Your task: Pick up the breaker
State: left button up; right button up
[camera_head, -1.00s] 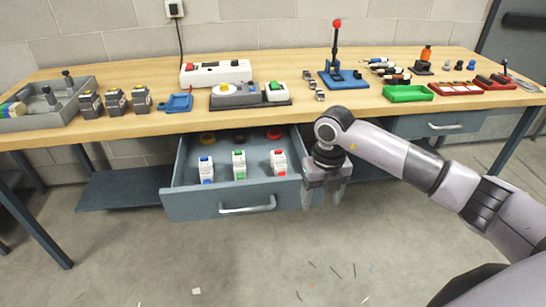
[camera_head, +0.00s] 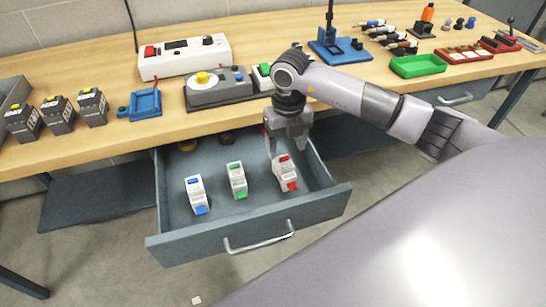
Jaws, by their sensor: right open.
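Three white breakers stand in the open drawer (camera_head: 170,215). One has blue ends (camera_head: 195,192), one has green ends (camera_head: 236,178), and one has red ends (camera_head: 287,174). My right gripper (camera_head: 288,150) points down with its fingers apart and empty. It is over the rear right part of the drawer, at the upper end of the red breaker and partly overlapping it in the picture. I cannot tell whether it touches the breaker. My left gripper is out of view.
The drawer's front panel and metal handle (camera_head: 258,240) face me. The wooden bench top above carries a white power box (camera_head: 183,57), a grey box with a yellow button (camera_head: 217,90), a blue holder (camera_head: 145,104) and a green tray (camera_head: 418,66).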

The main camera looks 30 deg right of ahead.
aim_at(285, 157)
jog(key=shift+w+f, duration=0.1)
jog(key=shift+f, duration=0.1)
notch_tip(285, 157, down, 7)
jog(key=shift+r+p, duration=0.15)
jog(key=shift+p, duration=0.2)
jog(key=c, duration=1.2)
